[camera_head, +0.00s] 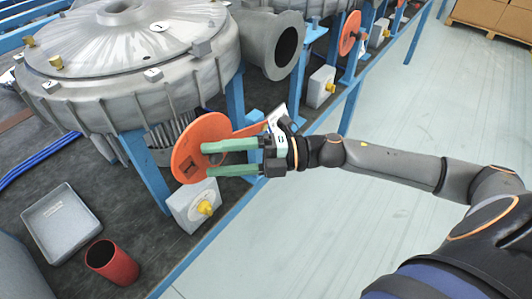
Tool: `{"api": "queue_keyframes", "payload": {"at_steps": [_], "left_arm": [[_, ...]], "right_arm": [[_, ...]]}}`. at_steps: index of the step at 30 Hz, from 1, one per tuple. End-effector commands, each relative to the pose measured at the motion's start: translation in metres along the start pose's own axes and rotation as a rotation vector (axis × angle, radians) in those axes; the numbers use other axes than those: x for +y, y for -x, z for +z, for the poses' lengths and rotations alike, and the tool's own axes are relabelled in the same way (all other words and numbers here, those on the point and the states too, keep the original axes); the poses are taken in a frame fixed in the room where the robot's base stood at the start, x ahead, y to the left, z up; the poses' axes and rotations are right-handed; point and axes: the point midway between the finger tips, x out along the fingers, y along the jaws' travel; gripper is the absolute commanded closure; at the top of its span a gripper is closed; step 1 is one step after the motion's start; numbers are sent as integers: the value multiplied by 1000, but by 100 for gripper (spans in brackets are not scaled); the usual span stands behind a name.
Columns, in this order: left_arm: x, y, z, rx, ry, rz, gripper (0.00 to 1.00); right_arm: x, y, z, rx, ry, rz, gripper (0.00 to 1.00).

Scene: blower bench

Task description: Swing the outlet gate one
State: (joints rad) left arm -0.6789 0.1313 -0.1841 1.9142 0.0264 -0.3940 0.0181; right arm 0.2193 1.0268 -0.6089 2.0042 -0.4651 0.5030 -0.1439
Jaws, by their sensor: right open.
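An orange round gate disc (187,140) with an arm reaching right stands below the first grey blower (130,45), near the bench's front edge. The blower's round outlet (288,46) opens to the upper right of the disc. My right gripper (209,159) has two green fingers, apart and empty, pointing left. The fingers overlap the right part of the disc in the picture; I cannot tell whether they touch it. The gripper's body hides part of the gate's arm. My left gripper is not in view.
A white box with a yellow knob (195,206) sits just below the disc. A grey tray (61,222) and a red cup (112,262) are at lower left. Another orange disc (349,33) stands farther back.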

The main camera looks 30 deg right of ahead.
Motion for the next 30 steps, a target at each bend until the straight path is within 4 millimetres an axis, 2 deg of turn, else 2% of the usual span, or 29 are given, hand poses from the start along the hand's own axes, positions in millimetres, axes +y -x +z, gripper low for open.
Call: {"api": "queue_keyframes", "payload": {"at_steps": [9, 15, 24, 30], "left_arm": [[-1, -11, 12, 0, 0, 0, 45], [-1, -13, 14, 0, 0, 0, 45], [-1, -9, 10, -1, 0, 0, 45], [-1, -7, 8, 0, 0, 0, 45]], "right_arm": [[-4, 46, -1, 0, -2, -7, 31], [-3, 70, -1, 1, -2, -6, 31], [-1, 99, 0, 0, -3, -6, 31], [-1, 112, -1, 1, -2, -4, 31]]}}
